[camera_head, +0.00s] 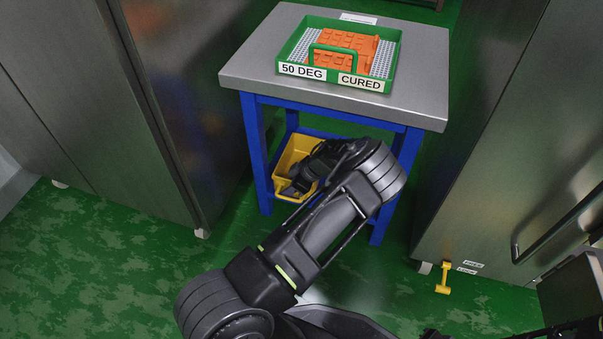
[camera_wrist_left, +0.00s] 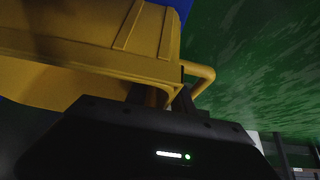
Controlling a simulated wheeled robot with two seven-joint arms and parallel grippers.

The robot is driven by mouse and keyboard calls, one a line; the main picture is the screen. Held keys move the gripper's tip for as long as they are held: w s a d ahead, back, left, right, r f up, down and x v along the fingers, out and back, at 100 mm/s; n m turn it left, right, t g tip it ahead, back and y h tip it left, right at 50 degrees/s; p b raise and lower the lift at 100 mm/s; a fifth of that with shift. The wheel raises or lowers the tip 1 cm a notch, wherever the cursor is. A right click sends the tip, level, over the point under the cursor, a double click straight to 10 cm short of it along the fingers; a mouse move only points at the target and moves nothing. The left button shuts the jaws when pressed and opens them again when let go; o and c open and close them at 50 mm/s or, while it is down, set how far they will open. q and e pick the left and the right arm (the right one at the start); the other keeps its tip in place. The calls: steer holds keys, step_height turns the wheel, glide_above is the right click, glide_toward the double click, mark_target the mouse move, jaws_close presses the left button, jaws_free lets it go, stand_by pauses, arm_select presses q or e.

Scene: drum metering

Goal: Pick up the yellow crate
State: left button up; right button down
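The yellow crate (camera_head: 292,157) sits on the lower shelf of the blue-legged table. My left arm reaches under the tabletop, and my left gripper (camera_head: 297,186) is at the crate's near side, partly hidden by its own wrist. In the left wrist view the crate (camera_wrist_left: 95,45) fills the upper left, with a bent yellow handle (camera_wrist_left: 203,76) at its rim. The dark fingers of my left gripper (camera_wrist_left: 160,97) are at this handle, with yellow showing between them. Whether they press on it cannot be seen. My right gripper is not in view.
A green tray (camera_head: 388,75) labelled "50 DEG" and "CURED" holds orange blocks on the steel tabletop (camera_head: 255,65). Steel cabinets stand left (camera_head: 150,120) and right (camera_head: 490,140). A yellow pedal (camera_head: 443,280) sticks out low at the right. Green floor is free in front.

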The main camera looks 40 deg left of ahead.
arm_select(q)
steer(key=shift+c, duration=0.6)
jaws_close()
stand_by(1.2)
